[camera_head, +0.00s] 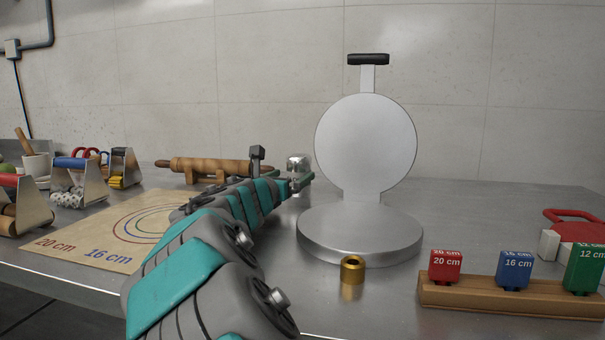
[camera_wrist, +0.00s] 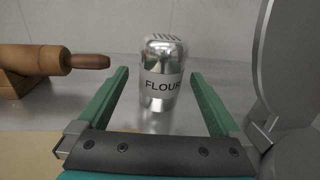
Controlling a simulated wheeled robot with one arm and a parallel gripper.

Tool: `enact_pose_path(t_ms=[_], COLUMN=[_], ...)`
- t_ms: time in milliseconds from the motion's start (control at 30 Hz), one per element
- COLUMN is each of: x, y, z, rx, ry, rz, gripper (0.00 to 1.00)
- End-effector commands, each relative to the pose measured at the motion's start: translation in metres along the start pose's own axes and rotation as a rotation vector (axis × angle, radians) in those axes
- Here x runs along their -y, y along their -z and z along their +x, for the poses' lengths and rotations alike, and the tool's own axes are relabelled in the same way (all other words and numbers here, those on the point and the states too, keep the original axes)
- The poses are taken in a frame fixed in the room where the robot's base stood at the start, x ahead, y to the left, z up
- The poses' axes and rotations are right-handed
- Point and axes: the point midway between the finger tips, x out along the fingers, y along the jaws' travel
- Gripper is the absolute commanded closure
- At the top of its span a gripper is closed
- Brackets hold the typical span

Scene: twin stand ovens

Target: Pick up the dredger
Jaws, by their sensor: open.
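The dredger (camera_wrist: 161,72) is a shiny metal shaker with a perforated top and a label reading FLOUR. It stands upright on the steel counter. In the wrist view it sits between the two green fingers of my gripper (camera_wrist: 160,90), near the level of their tips, with a gap on each side. My gripper is open and empty. In the head view the dredger (camera_head: 298,166) shows beyond the end of my arm, its lower part hidden by my gripper (camera_head: 300,182).
A round metal press (camera_head: 360,238) with its lid raised stands close right of my gripper. A rolling pin (camera_head: 215,167) on a stand lies to the left. A printed mat (camera_head: 95,240) is under my arm.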

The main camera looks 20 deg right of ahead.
Motion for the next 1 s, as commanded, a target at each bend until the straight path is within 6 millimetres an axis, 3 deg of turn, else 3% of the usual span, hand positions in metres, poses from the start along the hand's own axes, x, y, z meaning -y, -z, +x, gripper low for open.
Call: enact_pose_path(t_ms=[367,633,900,1000], x=[0.001,0.002,0.003,0.003], y=[-0.001,-0.001,-0.002,-0.002], z=[0.034,0.07,0.074,0.074], rx=[-0.001,-0.003,0.0,0.0], ry=[0.001,0.001,0.0,0.0], rz=[0.002,0.001,0.001,0.001], gripper=[0.0,0.0,0.0,0.1])
